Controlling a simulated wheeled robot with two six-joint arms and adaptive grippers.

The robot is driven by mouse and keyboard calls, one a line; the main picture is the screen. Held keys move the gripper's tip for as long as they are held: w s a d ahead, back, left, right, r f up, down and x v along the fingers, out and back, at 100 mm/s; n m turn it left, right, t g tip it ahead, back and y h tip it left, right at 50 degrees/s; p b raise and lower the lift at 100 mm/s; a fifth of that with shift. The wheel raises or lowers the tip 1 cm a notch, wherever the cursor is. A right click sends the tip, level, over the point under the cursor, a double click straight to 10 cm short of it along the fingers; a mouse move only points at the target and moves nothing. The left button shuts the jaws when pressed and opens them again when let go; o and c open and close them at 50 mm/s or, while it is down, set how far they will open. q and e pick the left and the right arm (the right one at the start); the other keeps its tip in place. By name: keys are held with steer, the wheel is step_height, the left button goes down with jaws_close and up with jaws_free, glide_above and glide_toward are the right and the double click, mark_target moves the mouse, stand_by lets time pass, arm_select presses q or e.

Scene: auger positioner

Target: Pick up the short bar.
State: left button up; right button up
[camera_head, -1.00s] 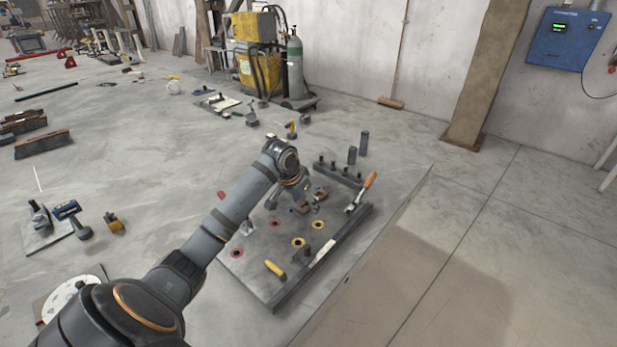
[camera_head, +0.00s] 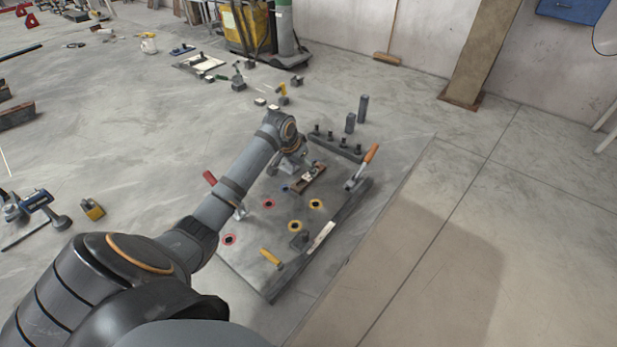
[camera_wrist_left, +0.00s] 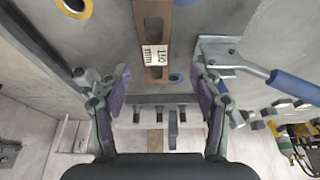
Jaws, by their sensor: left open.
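The short bar, a brown bar (camera_head: 309,179) with a white label, lies over the grey plate, beside my left gripper. In the left wrist view the brown bar (camera_wrist_left: 151,25) runs down from the top edge, its label facing the camera. Its lower end lies across the gap between the fingertips, with clear space on both sides. My left gripper (camera_wrist_left: 163,80) is open and empty. In the head view the left gripper (camera_head: 290,165) is just left of the bar, partly hidden by its wrist. My right gripper is not in view.
The grey plate (camera_head: 245,262) carries red and yellow ringed holes, an orange-handled clamp (camera_head: 362,166) and a raised edge rail. A dark block with several pegs (camera_head: 335,146) and two dark cylinders stand behind. A blue-handled clamp (camera_wrist_left: 290,86) is right of the bar in the wrist view.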

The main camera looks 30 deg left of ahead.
mark_target(308, 176)
arm_select(q)
steer(key=x, duration=0.4)
steer(key=shift+s+d+f, duration=0.1)
steer(key=shift+s+d, duration=0.05)
steer(key=shift+d, duration=0.2)
steer(key=shift+f, duration=0.2)
steer(key=shift+r, duration=0.1)
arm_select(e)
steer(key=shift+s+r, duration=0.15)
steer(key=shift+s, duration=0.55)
arm_select(q)
steer(key=shift+c, duration=1.2)
jaws_close()
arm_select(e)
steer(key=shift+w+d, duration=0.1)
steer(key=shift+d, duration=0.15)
